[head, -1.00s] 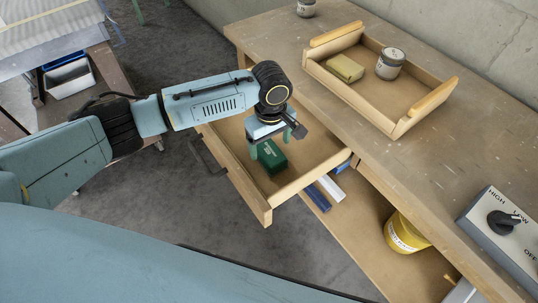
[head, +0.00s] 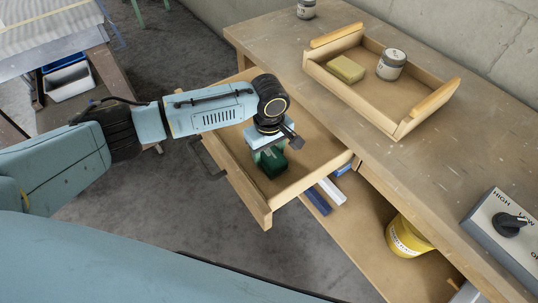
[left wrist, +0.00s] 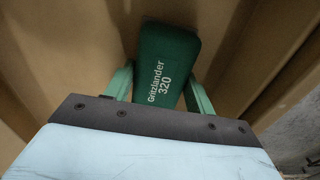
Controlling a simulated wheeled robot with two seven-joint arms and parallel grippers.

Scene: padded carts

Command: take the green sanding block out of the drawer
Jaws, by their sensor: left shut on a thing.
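The green sanding block (head: 273,165) is in the open wooden drawer (head: 306,181), partly hidden by my gripper in the head view. In the left wrist view the block (left wrist: 166,60) shows white lettering and lies between the two green fingers. My left gripper (head: 268,157) reaches down into the drawer from above and is shut on the block; its fingers (left wrist: 158,90) stand at either side of it. Whether the block touches the drawer floor cannot be told. My right gripper is not in view.
A wooden tray (head: 400,127) with a yellow-green block (head: 346,69) and a grey jar (head: 391,64) stands on the bench top. A yellow tub (head: 403,238) and blue and white bars (head: 318,201) are on the shelf below. A switch box (head: 505,228) is at right.

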